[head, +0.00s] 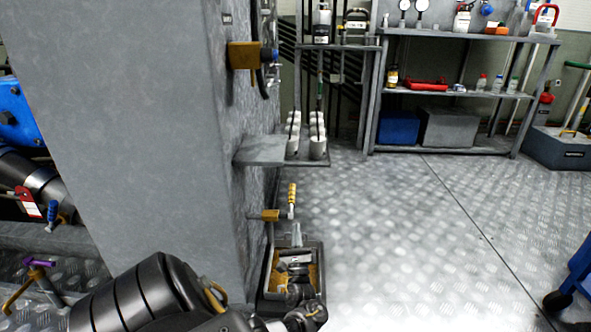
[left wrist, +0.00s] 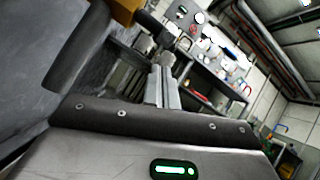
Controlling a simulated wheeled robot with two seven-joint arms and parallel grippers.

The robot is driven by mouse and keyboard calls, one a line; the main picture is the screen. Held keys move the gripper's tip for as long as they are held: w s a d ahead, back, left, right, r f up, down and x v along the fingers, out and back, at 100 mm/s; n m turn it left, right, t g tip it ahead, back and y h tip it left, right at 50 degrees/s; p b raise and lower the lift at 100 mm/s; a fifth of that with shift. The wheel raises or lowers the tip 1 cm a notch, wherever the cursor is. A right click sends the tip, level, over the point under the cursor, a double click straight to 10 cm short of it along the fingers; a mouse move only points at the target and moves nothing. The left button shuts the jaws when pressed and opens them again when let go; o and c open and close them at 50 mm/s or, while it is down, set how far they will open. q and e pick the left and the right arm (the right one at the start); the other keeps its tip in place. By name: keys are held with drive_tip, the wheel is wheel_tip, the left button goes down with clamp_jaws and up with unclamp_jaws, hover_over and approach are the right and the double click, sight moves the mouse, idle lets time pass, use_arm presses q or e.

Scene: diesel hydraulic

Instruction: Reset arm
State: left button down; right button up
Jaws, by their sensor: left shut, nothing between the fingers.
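My left arm comes in from the lower left of the head view, with its dark ribbed links low in front of the grey column. In the left wrist view the shut fingers (left wrist: 166,88) show beyond the dark hand, with the shelves behind. My right gripper is in neither view.
The grey column (head: 140,130) fills the left. Shelves (head: 455,92) stand behind. The metal floor (head: 400,240) at right is clear, with a blue cart (head: 578,275) at the edge.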

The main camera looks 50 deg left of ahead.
use_arm(q)
drive_tip(key=shift+v, duration=0.95)
